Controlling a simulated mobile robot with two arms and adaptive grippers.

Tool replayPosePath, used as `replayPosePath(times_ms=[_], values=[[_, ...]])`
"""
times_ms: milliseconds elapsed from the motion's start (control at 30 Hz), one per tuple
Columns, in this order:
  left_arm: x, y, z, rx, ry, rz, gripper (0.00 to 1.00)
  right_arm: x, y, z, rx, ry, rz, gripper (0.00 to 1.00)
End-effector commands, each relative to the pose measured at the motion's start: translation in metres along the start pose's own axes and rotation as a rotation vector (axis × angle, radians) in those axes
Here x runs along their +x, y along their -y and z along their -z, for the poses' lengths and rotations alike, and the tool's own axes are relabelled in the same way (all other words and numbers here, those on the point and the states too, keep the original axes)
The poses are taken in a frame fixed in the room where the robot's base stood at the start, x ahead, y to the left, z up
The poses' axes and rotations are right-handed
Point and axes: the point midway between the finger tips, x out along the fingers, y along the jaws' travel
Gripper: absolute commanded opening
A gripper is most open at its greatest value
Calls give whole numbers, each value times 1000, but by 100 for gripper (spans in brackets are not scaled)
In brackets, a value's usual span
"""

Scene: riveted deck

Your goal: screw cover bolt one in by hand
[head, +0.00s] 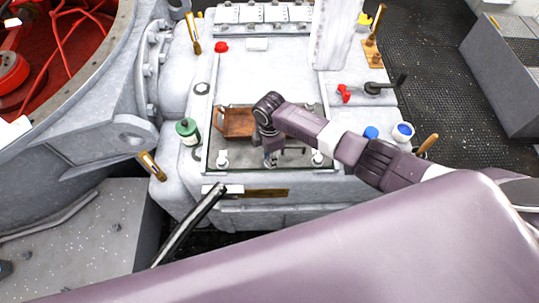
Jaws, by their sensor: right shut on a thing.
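My right gripper (269,158) points down over the front part of the cover plate on the grey machine housing. It is shut on a small piece that is mostly hidden by the fingers, which looks like cover bolt one. I cannot tell how deep the bolt sits. The cover plate (245,162) lies flat. A pale bolt (222,159) stands at its front left corner, and another pale bolt (317,158) at its front right, beside my arm. My left gripper is not in view.
A brown tray (237,122) sits behind the gripper. A green can (188,131) is on the left, blue-and-white containers (402,132) on the right. A black bar (188,228) slants up to the housing's front edge. A tall white column stands behind.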

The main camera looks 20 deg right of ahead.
Motion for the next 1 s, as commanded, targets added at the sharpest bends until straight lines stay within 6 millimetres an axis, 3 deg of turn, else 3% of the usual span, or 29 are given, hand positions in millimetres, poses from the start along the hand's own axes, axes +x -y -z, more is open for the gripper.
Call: replayPosePath(times_ms=[300, 800, 833, 1000], values=[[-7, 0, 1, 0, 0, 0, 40, -5, -5, -2, 108, 1, -11, 0], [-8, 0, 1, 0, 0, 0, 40, -5, -6, -2, 125, 2, -13, 0], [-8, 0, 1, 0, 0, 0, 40, -5, -6, -2, 125, 2, -13, 24], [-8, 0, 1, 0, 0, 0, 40, -4, -5, -1, 123, 1, -10, 40]])
